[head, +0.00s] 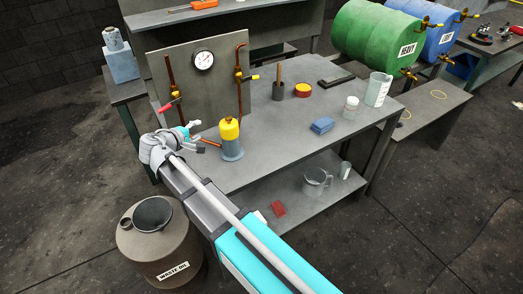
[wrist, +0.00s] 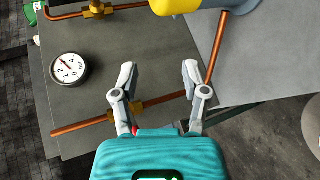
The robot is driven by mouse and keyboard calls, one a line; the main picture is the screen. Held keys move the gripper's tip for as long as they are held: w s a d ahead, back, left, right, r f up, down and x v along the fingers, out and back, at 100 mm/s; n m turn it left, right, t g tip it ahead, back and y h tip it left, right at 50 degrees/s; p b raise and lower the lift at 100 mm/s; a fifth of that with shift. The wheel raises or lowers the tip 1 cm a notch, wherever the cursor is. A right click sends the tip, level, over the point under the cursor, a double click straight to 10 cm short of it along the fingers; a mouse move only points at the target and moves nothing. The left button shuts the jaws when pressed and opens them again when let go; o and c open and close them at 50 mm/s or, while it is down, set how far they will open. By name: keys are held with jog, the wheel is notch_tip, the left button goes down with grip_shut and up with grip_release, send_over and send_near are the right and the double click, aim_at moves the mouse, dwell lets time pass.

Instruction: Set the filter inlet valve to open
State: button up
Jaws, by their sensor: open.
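A red-handled brass valve (head: 170,106) sits on the left copper pipe of the grey upright panel (head: 205,90). In the wrist view its brass body (wrist: 137,109) is partly behind my left finger, and a bit of red shows at the finger's base. This pipe appears to lead to the yellow-topped filter (head: 231,138). A second valve (head: 240,75), with a yellow handle, is on the right pipe. No label tells which is the inlet. My gripper (head: 198,136) is open and empty in front of the panel's lower left; it also shows in the wrist view (wrist: 159,66).
A round gauge (head: 203,60) is on the panel between the pipes. The workbench (head: 280,135) holds a blue cloth (head: 321,125), a white-lidded jar (head: 350,107) and a beaker (head: 378,88). A waste oil drum (head: 160,250) with a funnel stands below my arm.

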jog(key=d+f+m+g, duration=0.3)
jog(key=d+f, duration=0.1)
jog(key=d, duration=0.6)
jog(key=d+f+m+g+b, duration=0.1)
jog(key=d+f+m+g, duration=0.1)
jog(key=d, duration=0.9)
jog(key=shift+d+f+m+g, duration=0.15)
jog(key=shift+f+m+g, duration=0.25)
jog(key=shift+f+g, duration=0.4)
jog(key=shift+f, duration=0.1)
